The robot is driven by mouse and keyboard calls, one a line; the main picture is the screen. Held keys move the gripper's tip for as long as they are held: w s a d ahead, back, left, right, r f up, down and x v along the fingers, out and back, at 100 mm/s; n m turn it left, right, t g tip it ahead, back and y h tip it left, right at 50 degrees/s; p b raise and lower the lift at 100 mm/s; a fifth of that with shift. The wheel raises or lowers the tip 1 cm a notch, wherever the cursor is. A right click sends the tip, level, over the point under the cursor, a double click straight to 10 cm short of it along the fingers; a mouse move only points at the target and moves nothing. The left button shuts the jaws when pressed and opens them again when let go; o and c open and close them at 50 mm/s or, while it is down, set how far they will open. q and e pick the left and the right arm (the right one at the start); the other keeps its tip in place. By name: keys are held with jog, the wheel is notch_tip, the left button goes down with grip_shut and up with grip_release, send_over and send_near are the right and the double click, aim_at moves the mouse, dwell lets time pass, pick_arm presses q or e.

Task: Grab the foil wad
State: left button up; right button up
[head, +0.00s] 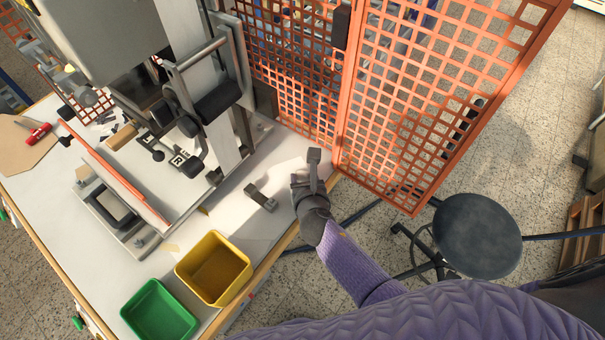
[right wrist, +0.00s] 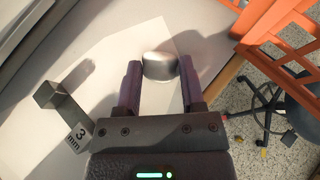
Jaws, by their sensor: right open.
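The foil wad (right wrist: 160,66) is a small, rounded silvery piece on the white table top. In the right wrist view it lies between and just ahead of the tips of my right gripper (right wrist: 159,78). In the head view my right gripper (head: 313,165) is over the table's right edge, by the orange mesh guard; I cannot make out the wad there. My left gripper is not in view.
A grey metal block marked "3 mm" (right wrist: 65,110) stands left of my right gripper; it also shows in the head view (head: 260,196). The orange mesh guard (head: 420,110) rises close behind. A yellow bin (head: 240,283) and a green bin (head: 160,314) stand at the front. The press (head: 205,90) is left.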

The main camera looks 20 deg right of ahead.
grip_shut()
